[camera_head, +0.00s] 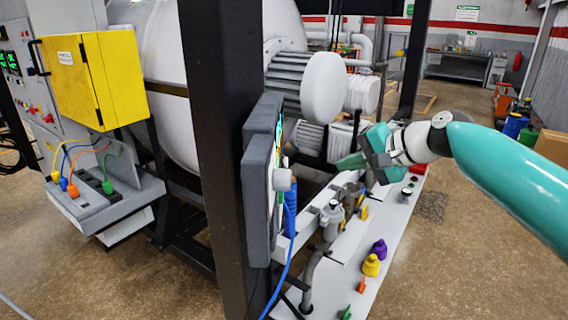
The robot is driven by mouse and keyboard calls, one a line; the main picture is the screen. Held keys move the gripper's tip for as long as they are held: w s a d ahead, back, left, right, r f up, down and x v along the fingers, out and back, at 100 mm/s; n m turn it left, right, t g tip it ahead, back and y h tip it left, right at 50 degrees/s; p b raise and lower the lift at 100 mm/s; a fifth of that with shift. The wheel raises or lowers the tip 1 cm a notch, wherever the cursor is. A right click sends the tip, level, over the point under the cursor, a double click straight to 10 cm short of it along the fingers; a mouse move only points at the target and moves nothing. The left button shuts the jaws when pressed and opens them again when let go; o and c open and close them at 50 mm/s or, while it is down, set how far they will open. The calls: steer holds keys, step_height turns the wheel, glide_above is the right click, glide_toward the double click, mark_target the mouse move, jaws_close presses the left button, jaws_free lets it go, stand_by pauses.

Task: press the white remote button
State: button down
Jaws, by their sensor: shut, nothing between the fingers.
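My gripper (350,162) is teal and reaches in from the right over the white base plate. Its fingers are shut and empty, pointing left towards the grey panel. The grey panel (258,185) is mounted on the black post and seen nearly edge-on, so its face is mostly hidden. A pale round knob or button (283,180) sticks out from its right side; I cannot tell whether it is the white remote button. A blue handheld part (290,208) with a blue cable hangs beside the panel. My gripper is apart from the panel and the blue part.
The black post (228,150) stands in the foreground. The white base plate (385,225) carries grey valves (332,218) and several coloured knobs. A yellow box (92,80) and a socket shelf with coloured plugs (120,200) are at left.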

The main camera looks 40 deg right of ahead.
steer(key=w+a, duration=0.5)
steer(key=a, duration=0.1)
steer(key=shift+w+a, duration=0.25)
steer(key=shift+w, duration=0.1)
steer(key=shift+w+a, duration=0.1)
stand_by(2.0)
steer(key=shift+w+a, duration=0.2)
steer(key=shift+w+a, duration=0.25)
steer(key=shift+a, duration=0.1)
stand_by(0.8)
steer(key=shift+d, duration=0.1)
steer(key=shift+s+d, duration=0.5)
steer(key=shift+s, duration=0.05)
steer(key=shift+d, duration=0.1)
steer(key=shift+s+d, duration=1.6)
steer(key=shift+d, duration=0.25)
